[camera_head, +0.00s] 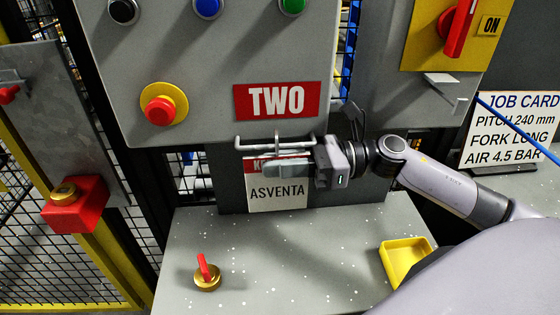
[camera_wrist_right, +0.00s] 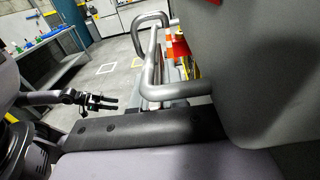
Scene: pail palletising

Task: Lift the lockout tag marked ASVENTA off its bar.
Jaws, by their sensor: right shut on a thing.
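The ASVENTA lockout tag (camera_head: 279,196) is a white plate with a red top band, upright below the grey bar (camera_head: 250,147) in the head view. A thin grey loop stands up at the bar above the tag; I cannot tell whether it still rests on it. My right gripper (camera_head: 287,169) comes in from the right and is shut on the tag's upper part, covering most of the red band. In the right wrist view the bent grey bar (camera_wrist_right: 152,62) rises close by the gripper. A small dark gripper, apparently my left (camera_wrist_right: 100,102), shows at the left there; its jaws are unclear.
A red TWO plate (camera_head: 277,100) is on the panel just above the bar. A red button (camera_head: 160,111) is at its left. Below are a grey ledge (camera_head: 290,260) with a red-handled brass valve (camera_head: 206,273) and a yellow tray (camera_head: 402,262). The ledge's middle is clear.

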